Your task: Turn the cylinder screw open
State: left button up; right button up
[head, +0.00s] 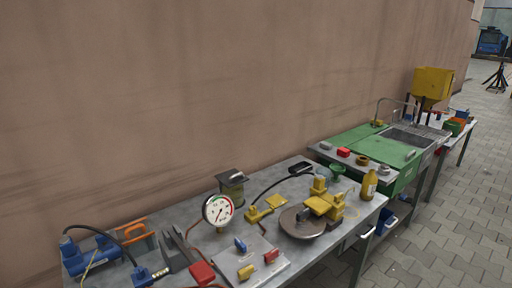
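I cannot make out a part that is clearly the cylinder screw. A grey metal workbench (180,213) runs along the wall. On it stand a yellow clamp-like device (322,204) above a brown round disc (302,231), a white dial gauge (218,209) and a dark-lidded canister (231,188). A blue device (90,250) with a black hose lies at the left end. A light plate (232,265) carries small blue and red blocks. Neither of my grippers shows in the head view.
A green sink unit (352,141) with a metal basin stands beyond the bench. A yellow bottle (369,185) stands near the bench's right edge. A yellow box (433,83) is raised farther back. The paved floor (470,215) on the right is clear. A brown wall closes the left.

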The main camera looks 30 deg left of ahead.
aim_at(100, 238)
jog(key=u, duration=2.2)
